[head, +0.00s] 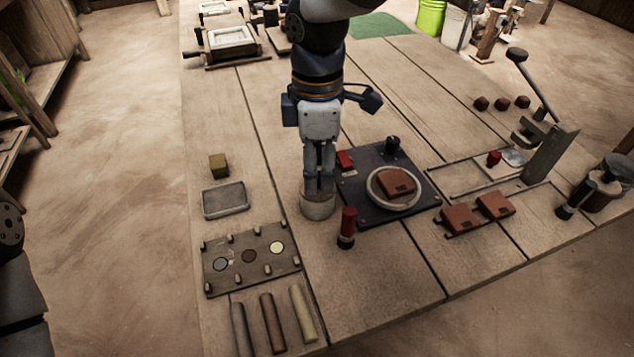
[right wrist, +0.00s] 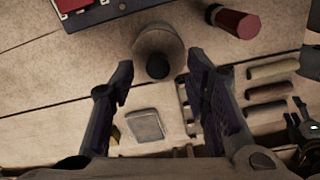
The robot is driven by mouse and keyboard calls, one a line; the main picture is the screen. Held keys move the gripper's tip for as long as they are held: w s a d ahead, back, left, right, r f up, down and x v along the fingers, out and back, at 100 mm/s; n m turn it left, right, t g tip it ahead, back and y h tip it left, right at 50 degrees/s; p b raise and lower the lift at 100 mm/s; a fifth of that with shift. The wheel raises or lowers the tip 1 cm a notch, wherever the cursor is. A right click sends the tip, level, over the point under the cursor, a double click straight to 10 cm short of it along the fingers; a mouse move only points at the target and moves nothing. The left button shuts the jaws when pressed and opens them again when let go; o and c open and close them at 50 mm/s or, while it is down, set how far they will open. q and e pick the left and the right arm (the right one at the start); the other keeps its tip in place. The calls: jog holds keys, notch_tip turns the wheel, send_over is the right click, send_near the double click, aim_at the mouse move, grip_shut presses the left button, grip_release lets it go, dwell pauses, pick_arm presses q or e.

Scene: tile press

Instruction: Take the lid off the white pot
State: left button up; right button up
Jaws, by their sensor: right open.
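The white pot (head: 318,211) stands on the wooden table, left of the dark turntable board. In the right wrist view its pale round lid (right wrist: 158,42) shows with a dark knob (right wrist: 157,67). My right gripper (head: 320,188) points down over the pot and hides most of its top in the head view. In the right wrist view the right gripper (right wrist: 162,68) is open, with a finger on either side of the knob and nothing held. A gap shows between the knob and each finger in that view. My left gripper is not clearly seen.
The dark board (head: 365,212) carries a red-brown tile on a pale ring. A red-handled tool (head: 347,228) stands close in front of the pot. A grey tray (head: 225,199) and a plate with pegs (head: 253,261) lie to the left. A lever press (head: 548,150) stands right.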

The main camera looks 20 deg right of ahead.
notch_tip(320, 180, down, 2)
jog(key=shift+f, duration=0.15)
jog(key=shift+w, duration=0.1)
grip_shut()
